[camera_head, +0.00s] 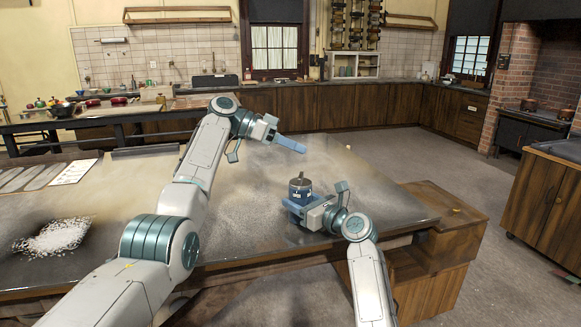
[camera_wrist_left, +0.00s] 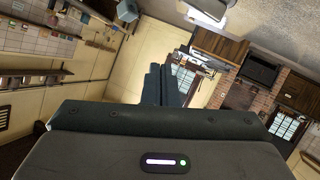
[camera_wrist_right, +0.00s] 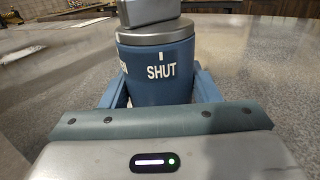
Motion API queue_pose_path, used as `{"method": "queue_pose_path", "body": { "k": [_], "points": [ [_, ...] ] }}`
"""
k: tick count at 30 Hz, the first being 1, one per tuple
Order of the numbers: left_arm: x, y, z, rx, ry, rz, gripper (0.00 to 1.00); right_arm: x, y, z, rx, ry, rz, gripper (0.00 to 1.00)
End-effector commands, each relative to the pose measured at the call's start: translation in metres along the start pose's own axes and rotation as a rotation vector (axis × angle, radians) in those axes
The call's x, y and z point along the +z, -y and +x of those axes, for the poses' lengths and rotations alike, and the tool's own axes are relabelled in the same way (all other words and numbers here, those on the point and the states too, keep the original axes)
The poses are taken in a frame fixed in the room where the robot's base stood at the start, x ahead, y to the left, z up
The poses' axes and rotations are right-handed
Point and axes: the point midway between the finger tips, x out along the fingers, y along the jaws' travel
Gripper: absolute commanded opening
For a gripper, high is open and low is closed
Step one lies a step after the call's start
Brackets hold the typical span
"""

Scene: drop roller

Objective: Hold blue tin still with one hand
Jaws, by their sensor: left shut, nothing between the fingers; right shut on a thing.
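The blue tin (camera_head: 299,197) stands upright on the table, with a grey lid and a knob on top. In the right wrist view the blue tin (camera_wrist_right: 158,82) shows the white word SHUT under a small mark, part of another word at its left, and a grey bar-like knob (camera_wrist_right: 148,12) on the lid. My right gripper (camera_head: 294,208) is shut on the tin's body, one finger on each side. My left gripper (camera_head: 298,147) is shut and empty, held in the air above and behind the tin. Its closed fingers (camera_wrist_left: 162,86) show in the left wrist view.
The grey table top (camera_head: 245,215) is clear around the tin. A heap of white bits (camera_head: 55,237) and a white sheet (camera_head: 74,171) lie at its left. A wooden crate-like block (camera_head: 445,207) stands past the table's right edge.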

Motion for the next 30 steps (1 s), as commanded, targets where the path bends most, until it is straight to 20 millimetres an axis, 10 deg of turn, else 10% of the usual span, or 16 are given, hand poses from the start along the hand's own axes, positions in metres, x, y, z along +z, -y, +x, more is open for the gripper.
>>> {"method": "queue_pose_path", "body": {
  "k": [18,30],
  "points": [
    [0.031,0.000,-0.097,-0.668,0.176,-0.756,0.00,0.000,0.000,0.000,0.000,0.000,0.000,0.27],
    [0.051,0.023,-0.065,-0.698,0.168,-0.795,0.00,0.000,0.000,0.000,0.000,0.000,0.000,0.27]
  ]
}}
